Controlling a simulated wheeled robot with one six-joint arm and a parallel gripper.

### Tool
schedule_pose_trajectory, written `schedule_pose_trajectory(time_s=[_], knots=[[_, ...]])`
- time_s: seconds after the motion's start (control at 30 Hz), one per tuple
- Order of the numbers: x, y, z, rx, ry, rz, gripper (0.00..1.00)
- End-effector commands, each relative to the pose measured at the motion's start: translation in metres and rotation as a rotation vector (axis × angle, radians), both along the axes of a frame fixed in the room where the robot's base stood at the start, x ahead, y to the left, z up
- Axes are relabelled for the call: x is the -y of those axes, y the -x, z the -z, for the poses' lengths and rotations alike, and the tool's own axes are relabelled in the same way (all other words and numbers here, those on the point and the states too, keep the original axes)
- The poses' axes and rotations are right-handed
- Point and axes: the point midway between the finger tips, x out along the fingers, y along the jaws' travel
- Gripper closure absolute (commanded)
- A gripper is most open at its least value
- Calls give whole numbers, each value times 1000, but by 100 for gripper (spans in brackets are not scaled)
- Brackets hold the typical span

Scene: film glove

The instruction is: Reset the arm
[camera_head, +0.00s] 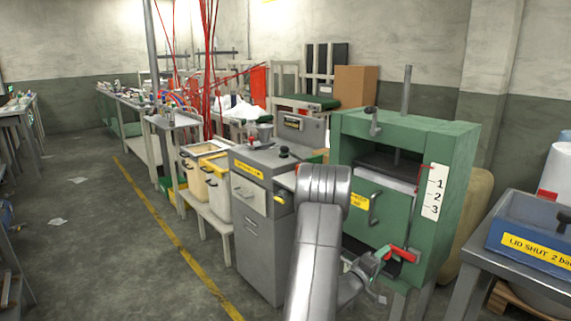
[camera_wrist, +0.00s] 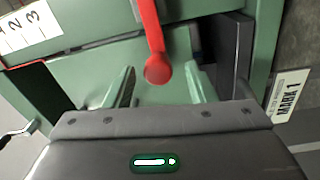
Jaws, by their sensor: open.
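My gripper (camera_head: 384,253) is at the front of a green press-like machine (camera_head: 453,150), low on its right side. In the wrist view its two green fingers (camera_wrist: 162,78) stand apart, open. A red lever (camera_head: 403,254) is right at the fingers. In the wrist view the red lever (camera_wrist: 153,35) hangs down with its round end between the fingertips. I cannot tell whether they touch it. My grey arm reaches up from the bottom of the head view and bends down to the gripper.
A white card numbered 1, 2, 3 (camera_head: 434,192) is on the machine. A grey cabinet (camera_head: 262,215) stands to its left. A blue box marked LID SHUT (camera_head: 530,226) sits on a metal table at right. The floor (camera_head: 95,245) left of the yellow line is mostly clear.

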Motion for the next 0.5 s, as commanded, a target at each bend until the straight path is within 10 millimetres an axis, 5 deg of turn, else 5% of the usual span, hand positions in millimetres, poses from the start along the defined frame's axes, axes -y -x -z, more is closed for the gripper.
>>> schedule_pose_trajectory(time_s=[0.2, 0.5], knots=[[34, -27, -3, 2, 1, 2, 50], [31, -25, -13, 130, -110, 0, 50]])
